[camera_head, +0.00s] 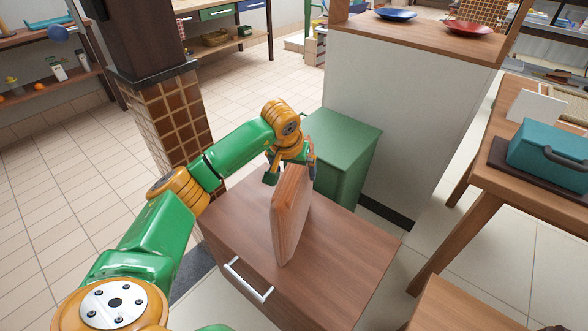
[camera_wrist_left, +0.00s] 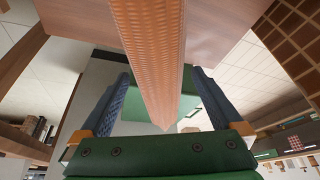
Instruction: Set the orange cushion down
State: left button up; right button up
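The orange cushion (camera_head: 290,215) stands on its narrow edge, close to upright, on the brown wooden drawer cabinet (camera_head: 345,255). My left gripper (camera_head: 292,167) is at the cushion's upper end. Its two fingers are spread to either side of the cushion, with gaps visible in the left wrist view (camera_wrist_left: 160,90). There the cushion (camera_wrist_left: 150,45) runs down between the blue finger pads without clear contact. Its lower edge appears to rest on the cabinet top. My right gripper is out of view.
A green cabinet (camera_head: 345,140) stands just behind the wooden one. A tiled pillar (camera_head: 165,120) is at left. A table with a teal case (camera_head: 550,155) is at right. The cabinet top is bare to the right of the cushion.

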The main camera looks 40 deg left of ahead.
pick_arm(q)
jog(key=shift+r, duration=0.1)
jog(key=p+v, duration=0.1)
jog(key=v, duration=1.1)
jog(key=shift+p, duration=0.4)
